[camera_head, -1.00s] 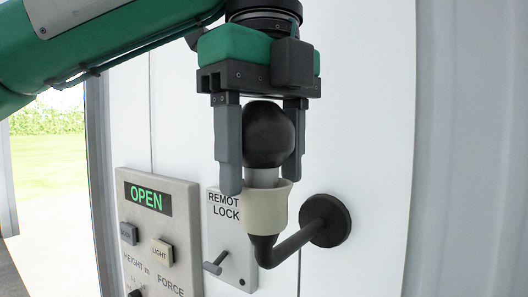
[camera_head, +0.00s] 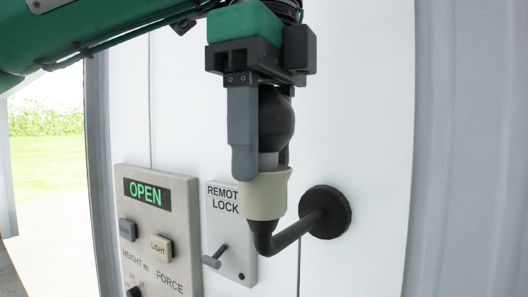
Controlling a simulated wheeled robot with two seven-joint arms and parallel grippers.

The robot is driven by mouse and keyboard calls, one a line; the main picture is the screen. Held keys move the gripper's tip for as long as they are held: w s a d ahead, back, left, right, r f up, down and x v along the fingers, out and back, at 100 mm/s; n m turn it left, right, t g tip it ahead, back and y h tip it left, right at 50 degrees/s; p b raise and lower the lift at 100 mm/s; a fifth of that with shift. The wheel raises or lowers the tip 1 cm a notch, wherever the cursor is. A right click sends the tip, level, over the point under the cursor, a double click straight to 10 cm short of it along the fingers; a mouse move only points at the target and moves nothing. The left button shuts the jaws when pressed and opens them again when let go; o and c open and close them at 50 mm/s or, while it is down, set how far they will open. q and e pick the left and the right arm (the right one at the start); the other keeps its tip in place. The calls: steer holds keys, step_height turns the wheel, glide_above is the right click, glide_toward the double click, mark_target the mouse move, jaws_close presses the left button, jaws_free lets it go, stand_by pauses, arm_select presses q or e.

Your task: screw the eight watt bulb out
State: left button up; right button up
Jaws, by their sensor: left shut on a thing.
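A dark round bulb (camera_head: 275,122) with a light grey base stands upright in a cream socket (camera_head: 265,196). The socket sits on a black bent wall arm (camera_head: 293,233) that comes from a round wall mount. My left gripper (camera_head: 264,148) points down over the bulb and is shut on it, with one finger in front and the other mostly hidden behind the bulb. The lower part of the bulb's base is hidden inside the socket. My right gripper is not in view.
A control panel (camera_head: 183,200) with a green OPEN display is on the wall at left. Beside it a REMOTE LOCK plate (camera_head: 222,199) with a lever (camera_head: 214,257) sits close to the socket. White wall is clear at right; a doorway opens at far left.

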arm_select(q)
steer(key=shift+n, duration=0.9)
steer(key=shift+o, duration=0.2)
steer(key=shift+f+n+b, duration=0.1)
steer(key=shift+n+b, duration=0.5)
steer(key=shift+n, duration=0.3)
steer(key=shift+d+n, duration=0.1)
steer(key=shift+n, duration=0.6)
steer(key=shift+o, duration=0.3)
steer(key=shift+w+d+n+b, duration=0.1)
steer(key=shift+d+n+b, duration=0.2)
steer(key=shift+n+b, duration=0.5)
steer(key=shift+w+n, duration=0.1)
steer(key=shift+n, duration=0.4)
steer(key=shift+c, duration=0.4)
